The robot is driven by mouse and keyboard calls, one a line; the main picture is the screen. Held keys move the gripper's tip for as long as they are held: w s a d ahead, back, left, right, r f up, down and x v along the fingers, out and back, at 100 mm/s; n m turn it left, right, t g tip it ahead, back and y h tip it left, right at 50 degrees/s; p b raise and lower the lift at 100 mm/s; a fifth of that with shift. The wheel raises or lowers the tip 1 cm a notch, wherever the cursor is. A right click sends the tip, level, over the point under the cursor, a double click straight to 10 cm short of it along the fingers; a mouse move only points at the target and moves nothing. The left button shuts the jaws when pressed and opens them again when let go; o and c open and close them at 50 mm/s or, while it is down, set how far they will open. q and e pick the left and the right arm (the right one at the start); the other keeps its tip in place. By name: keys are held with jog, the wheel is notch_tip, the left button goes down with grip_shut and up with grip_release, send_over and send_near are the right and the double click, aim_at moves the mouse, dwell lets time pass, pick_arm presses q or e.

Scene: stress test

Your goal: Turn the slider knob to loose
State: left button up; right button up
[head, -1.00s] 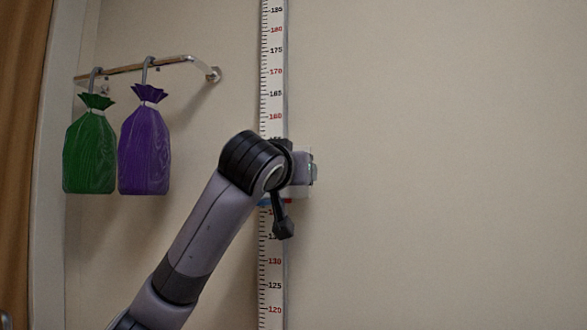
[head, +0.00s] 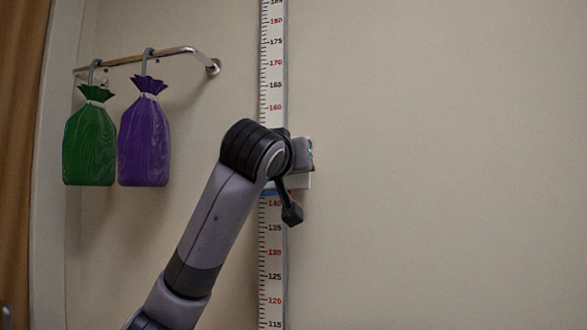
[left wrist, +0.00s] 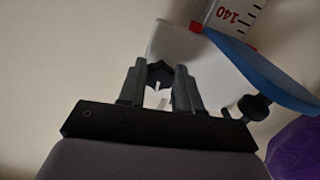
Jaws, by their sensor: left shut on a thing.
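The white slider (head: 300,181) sits on the height scale (head: 272,235), just above the 140 mark. My left arm and wrist hide most of it in the head view. In the left wrist view the slider body (left wrist: 187,45) shows with a blue paddle (left wrist: 268,77). A black lobed knob (left wrist: 160,74) lies between the fingertips of my left gripper (left wrist: 159,67), which is shut on it. A second black knob (left wrist: 254,107) shows to the right, beside the blue paddle. I cannot read any loose or tight marking. My right gripper is out of view.
A green bag (head: 90,145) and a purple bag (head: 144,140) hang from a metal rail (head: 140,60) on the wall at left. The purple bag also shows in the left wrist view (left wrist: 298,152). The wall right of the scale is bare.

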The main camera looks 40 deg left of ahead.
pick_arm(q)
jog(key=shift+w+d+r+n+b, duration=0.15)
jog(key=shift+n+b, duration=0.5)
jog(key=shift+n, duration=3.4)
jog(key=shift+s+d+r+n+b, duration=0.15)
jog(key=shift+n+b, duration=0.45)
jog(key=shift+n, duration=3.45)
jog(key=shift+w+a, duration=0.1)
jog(key=o, duration=1)
jog(key=shift+o, duration=0.2)
jog(key=b+v, duration=0.2)
jog(key=v, duration=0.5)
